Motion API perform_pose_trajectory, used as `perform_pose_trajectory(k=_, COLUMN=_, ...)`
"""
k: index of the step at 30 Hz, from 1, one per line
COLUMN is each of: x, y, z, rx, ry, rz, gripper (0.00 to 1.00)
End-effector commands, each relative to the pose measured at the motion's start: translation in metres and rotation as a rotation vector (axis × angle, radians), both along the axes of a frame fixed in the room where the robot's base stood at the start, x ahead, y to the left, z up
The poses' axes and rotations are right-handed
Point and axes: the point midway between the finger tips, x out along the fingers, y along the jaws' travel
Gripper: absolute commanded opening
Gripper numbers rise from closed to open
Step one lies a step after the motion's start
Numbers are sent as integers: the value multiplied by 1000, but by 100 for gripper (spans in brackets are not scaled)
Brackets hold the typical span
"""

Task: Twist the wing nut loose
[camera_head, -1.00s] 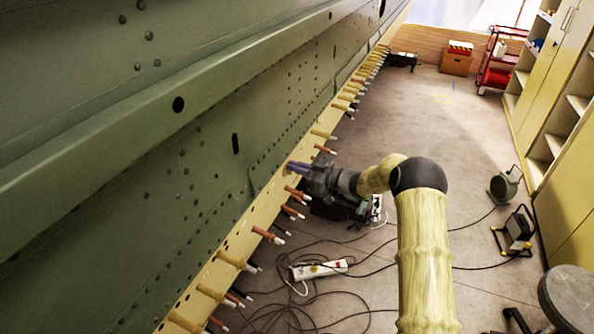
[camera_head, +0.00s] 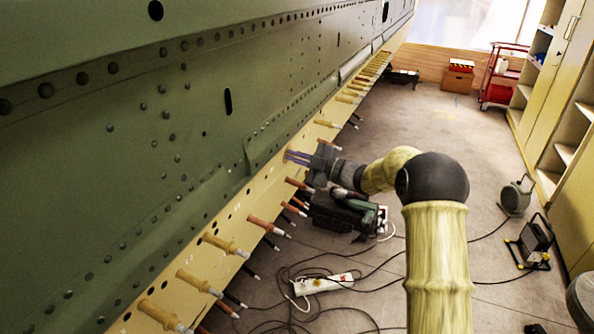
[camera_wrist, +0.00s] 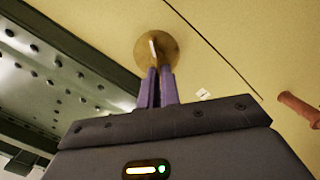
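The wing nut (camera_wrist: 153,47) shows in the wrist view as a pale, narrow upright wing on a round brass-coloured base (camera_wrist: 171,46), set against the cream skin strip. My gripper (camera_wrist: 158,70) has two purple fingers pointing at it, with a narrow gap between them. The fingertips overlap the lower edge of the base in the picture, and the wing shows just beyond them. I cannot tell whether they touch it. In the head view my gripper (camera_head: 288,155) reaches the cream strip from the right, and its fingertips hide the wing nut.
The cream strip (camera_head: 190,285) carries several protruding tan and reddish pins (camera_head: 268,226) near my gripper; one reddish pin (camera_wrist: 298,108) is at right in the wrist view. Green fuselage panels (camera_head: 100,200) rise at left. Cables and a power strip (camera_head: 322,284) lie on the floor.

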Motion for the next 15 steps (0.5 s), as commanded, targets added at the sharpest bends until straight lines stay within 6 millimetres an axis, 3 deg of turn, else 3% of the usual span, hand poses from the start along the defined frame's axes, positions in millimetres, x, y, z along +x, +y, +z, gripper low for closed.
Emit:
perform_pose_trajectory(k=1, x=-1, y=1, z=-9, rx=-12, ry=-38, rz=-4, gripper=0)
perform_pose_trajectory(k=15, x=-4, y=3, z=-16, rx=-140, ry=-387, rz=-42, gripper=0)
